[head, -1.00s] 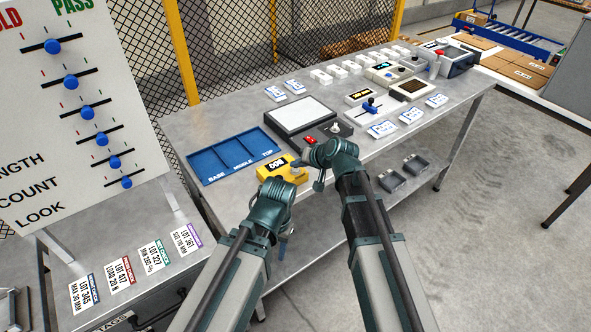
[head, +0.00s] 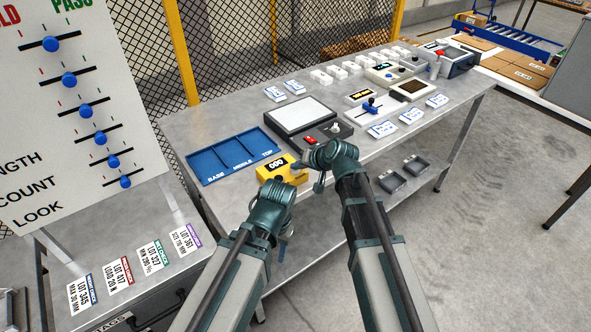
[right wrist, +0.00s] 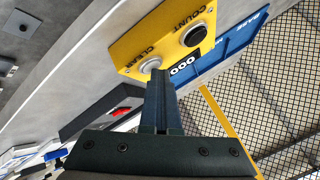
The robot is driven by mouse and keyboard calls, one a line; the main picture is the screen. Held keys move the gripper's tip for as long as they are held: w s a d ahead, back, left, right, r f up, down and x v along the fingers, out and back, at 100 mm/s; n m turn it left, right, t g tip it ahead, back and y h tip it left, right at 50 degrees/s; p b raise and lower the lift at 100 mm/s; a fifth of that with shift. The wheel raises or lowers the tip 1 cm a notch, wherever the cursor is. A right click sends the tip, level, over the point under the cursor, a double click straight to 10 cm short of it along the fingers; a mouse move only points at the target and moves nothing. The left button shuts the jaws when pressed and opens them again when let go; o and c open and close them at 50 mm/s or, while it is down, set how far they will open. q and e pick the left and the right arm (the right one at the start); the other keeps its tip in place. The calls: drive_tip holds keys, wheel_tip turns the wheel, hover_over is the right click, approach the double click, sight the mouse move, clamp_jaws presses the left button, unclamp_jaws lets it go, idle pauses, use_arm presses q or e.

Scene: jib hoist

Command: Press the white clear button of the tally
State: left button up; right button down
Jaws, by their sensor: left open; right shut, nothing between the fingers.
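The yellow tally (head: 272,174) sits near the front edge of the steel bench. Its display reads 000 in the right wrist view (right wrist: 184,66). The white clear button (right wrist: 151,65) shows there beside the black count button (right wrist: 195,35). My right gripper (right wrist: 158,76) is shut and empty, with its tips at the near edge of the clear button. I cannot tell whether they touch it. In the head view my right gripper (head: 299,166) is at the tally's right side and hides part of its top. My left gripper (head: 284,246) is open and empty, low in front of the bench.
A blue tray (head: 232,158) marked base, middle and top lies left of the tally. A dark-framed white panel (head: 301,112) with a red switch (head: 310,140) stands behind it. White cards and small devices fill the bench's right. A sloped board with blue sliders (head: 80,110) stands left.

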drive_tip(key=shift+r, duration=0.1)
drive_tip(key=shift+r+p, duration=0.75)
drive_tip(key=shift+p, duration=0.1)
wheel_tip(320, 180, up, 5)
drive_tip(key=p, duration=0.5)
idle(0.6)
